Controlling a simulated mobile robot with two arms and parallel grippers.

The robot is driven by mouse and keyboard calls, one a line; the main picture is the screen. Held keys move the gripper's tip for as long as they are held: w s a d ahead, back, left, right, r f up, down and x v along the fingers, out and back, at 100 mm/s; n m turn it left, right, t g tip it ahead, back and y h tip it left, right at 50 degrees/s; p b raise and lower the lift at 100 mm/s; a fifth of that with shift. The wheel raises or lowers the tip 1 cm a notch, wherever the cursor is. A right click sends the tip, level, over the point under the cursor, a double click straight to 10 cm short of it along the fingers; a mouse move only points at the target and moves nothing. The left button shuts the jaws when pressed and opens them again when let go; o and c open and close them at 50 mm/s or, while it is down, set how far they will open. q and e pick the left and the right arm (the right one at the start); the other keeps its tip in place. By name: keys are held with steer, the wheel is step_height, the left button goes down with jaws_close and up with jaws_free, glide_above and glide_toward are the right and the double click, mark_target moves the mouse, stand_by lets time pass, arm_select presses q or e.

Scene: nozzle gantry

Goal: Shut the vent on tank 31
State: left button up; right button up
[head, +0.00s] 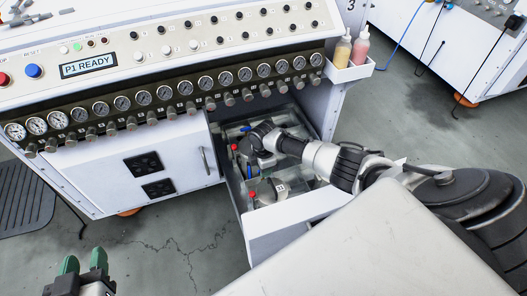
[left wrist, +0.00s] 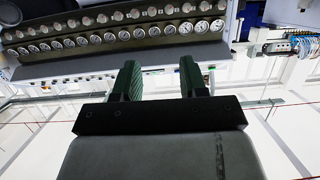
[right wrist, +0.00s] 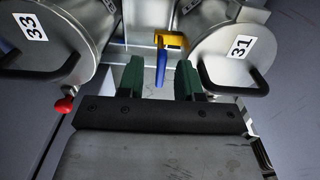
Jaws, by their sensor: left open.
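Tank 31 (head: 281,188) is a metal drum lying in the open drawer in the head view. Its numbered face (right wrist: 240,48) is at upper right in the right wrist view. A blue lever with a yellow part (right wrist: 161,66) shows between tank 31 and tank 33 (right wrist: 38,32). My right gripper (right wrist: 160,75) is open, its green fingers on either side of the blue lever in the picture, with gaps; the depth is unclear. In the head view its fingers are hidden in the drawer. Which part is the vent is unclear. My left gripper (head: 83,262) is open and empty, away from the drawer.
The drawer front (head: 290,225) and side walls stand close around my right arm. A red ball knob (right wrist: 64,105) is beside tank 33. Gauges (head: 143,98) line the console above. Two bottles (head: 351,48) sit in a side holder. The floor (head: 190,245) left of the drawer is clear.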

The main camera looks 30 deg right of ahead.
steer(key=shift+r, duration=0.15)
step_height(320, 180, up, 5)
steer(key=p, duration=0.2)
steer(key=shift+r+p, duration=0.15)
steer(key=shift+p, duration=0.25)
arm_select(q)
steer(key=s+a+f+g+y+p, duration=0.1)
steer(key=s+a+f+g, duration=0.1)
steer(key=s+g, duration=0.3)
steer(key=s+a+f+g+y+p, duration=0.1)
steer(key=s+a+f+g, duration=0.1)
steer(key=s+f+g, duration=0.2)
steer(key=s+g, duration=0.1)
steer(key=s, duration=0.2)
steer(key=shift+a+f+n+g+y, duration=0.25)
steer(key=shift+a+n+g+y, duration=0.05)
steer(key=shift+a+g+y, duration=0.1)
arm_select(e)
step_height(320, 180, up, 5)
steer(key=shift+r, duration=0.1)
